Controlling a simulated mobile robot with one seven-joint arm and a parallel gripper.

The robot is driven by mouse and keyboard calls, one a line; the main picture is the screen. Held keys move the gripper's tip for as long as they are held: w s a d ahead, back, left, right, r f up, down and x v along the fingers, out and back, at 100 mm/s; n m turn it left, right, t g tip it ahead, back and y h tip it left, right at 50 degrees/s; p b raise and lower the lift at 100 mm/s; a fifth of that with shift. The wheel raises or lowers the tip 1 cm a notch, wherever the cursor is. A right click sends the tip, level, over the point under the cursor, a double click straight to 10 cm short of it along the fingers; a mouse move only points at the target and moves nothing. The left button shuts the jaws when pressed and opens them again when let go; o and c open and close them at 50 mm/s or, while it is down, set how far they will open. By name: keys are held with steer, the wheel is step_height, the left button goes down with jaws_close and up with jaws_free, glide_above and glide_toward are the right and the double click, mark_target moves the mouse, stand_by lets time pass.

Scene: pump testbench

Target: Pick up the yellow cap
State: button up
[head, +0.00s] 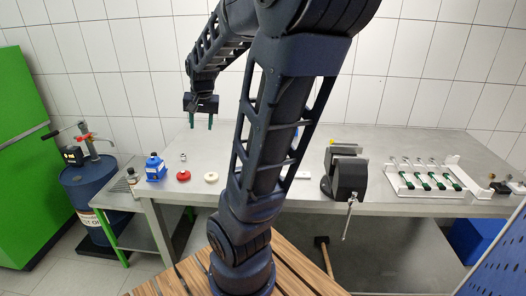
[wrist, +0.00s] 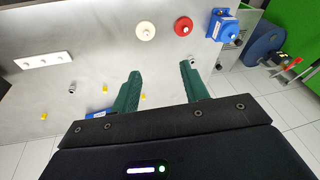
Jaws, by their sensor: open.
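Several small yellow pieces lie on the grey bench in the wrist view; one (wrist: 105,89) and another (wrist: 143,96) are near my left finger, and a third (wrist: 43,116) is farther left. They are too small to tell which is the yellow cap. In the head view my gripper (head: 201,122) hangs above the back left of the bench, fingers down. The yellow pieces near it are not clear there, and my arm hides part of the bench.
A blue bottle-like unit (head: 155,168), a red disc (head: 183,175) and a cream disc (head: 211,177) stand along the front left. A dark vise (head: 347,175) and a white rack (head: 412,188) are to the right. A blue drum (head: 95,195) stands left of the bench.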

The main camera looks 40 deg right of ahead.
steer(key=w+d+f+m+g+h, duration=0.1)
steer(key=w+d+f+m, duration=0.1)
steer(key=d+f+m, duration=0.2)
steer(key=w+d+f+m+g+h, duration=0.1)
steer(key=d+f, duration=0.8)
steer(key=d, duration=0.9)
steer(key=w+d+f+m+g+h, duration=0.2)
steer(key=w+d+f+m, duration=0.3)
steer(key=d, duration=0.6)
steer(key=shift+w+d+f+m, duration=0.1)
steer(key=shift+f+m, duration=0.6)
steer(key=shift+m, duration=0.05)
steer(key=shift+w+d+f+m, duration=0.1)
steer(key=shift+f+m, duration=0.55)
steer(key=shift+m, duration=0.1)
steer(key=shift+a+x, duration=0.25)
steer(key=shift+x, duration=1.1)
steer(key=shift+a+x, duration=0.2)
steer(key=shift+x, duration=1.1)
steer(key=shift+f, duration=0.2)
steer(key=shift+c, duration=0.5)
jaws_close()
